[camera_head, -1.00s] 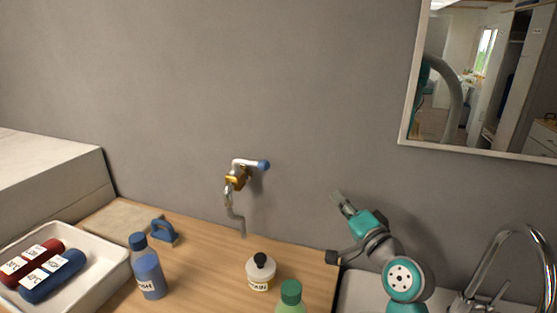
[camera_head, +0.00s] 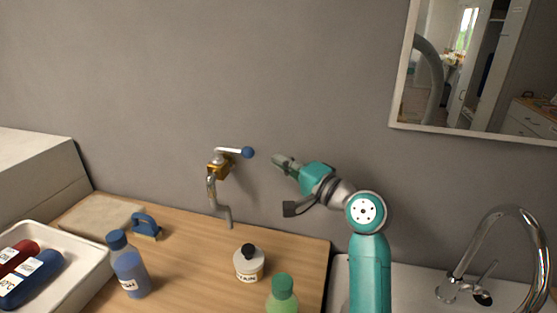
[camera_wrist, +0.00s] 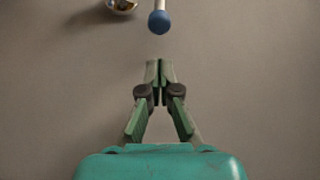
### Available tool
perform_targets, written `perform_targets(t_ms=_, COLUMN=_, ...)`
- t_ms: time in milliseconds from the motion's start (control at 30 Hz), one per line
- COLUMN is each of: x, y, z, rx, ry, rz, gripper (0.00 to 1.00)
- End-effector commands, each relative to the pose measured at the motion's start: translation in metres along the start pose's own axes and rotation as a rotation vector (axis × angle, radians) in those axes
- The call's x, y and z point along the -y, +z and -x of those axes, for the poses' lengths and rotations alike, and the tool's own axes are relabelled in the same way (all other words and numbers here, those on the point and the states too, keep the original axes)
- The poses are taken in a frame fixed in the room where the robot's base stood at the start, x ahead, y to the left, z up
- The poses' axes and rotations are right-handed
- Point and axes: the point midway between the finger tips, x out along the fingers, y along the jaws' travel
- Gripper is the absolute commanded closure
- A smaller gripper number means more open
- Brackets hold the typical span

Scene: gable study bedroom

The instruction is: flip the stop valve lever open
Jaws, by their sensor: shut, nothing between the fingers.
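The stop valve (camera_head: 219,167) is a brass body on the grey wall with a bent metal pipe below it. Its lever (camera_head: 231,152) is a pale bar that points right, nearly level, and ends in a blue knob (camera_head: 248,153). My gripper (camera_head: 277,160) is shut and empty, a short way right of the knob and apart from it. In the wrist view the shut fingertips (camera_wrist: 159,62) point at the blue knob (camera_wrist: 159,22), with a gap between. The valve body (camera_wrist: 122,4) shows only partly at the top edge there.
Below on the wooden counter (camera_head: 190,255) stand a blue bottle (camera_head: 130,272), a white jar (camera_head: 249,264), a green bottle (camera_head: 283,296) and a blue-handled brush (camera_head: 146,227). A white tray (camera_head: 85,270) is at left. A mirror (camera_head: 398,110) hangs upper right, above a sink tap (camera_head: 497,215). The wall around the lever is clear.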

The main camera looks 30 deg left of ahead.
Motion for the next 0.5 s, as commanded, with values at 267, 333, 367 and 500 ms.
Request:
perform_targets(t_ms=267, x=0.001, y=0.000, z=-0.049, rx=0.001, ry=0.000, rz=0.000, gripper=1.00)
perform_targets(t_ms=333, x=0.001, y=0.000, z=-0.058, rx=0.000, ry=0.000, rz=0.001, gripper=1.00)
perform_targets(t_ms=367, x=0.001, y=0.000, z=-0.062, rx=0.000, ry=-0.001, rz=0.001, gripper=1.00)
perform_targets(t_ms=500, x=0.001, y=0.000, z=-0.074, rx=0.000, ry=0.000, rz=0.001, gripper=1.00)
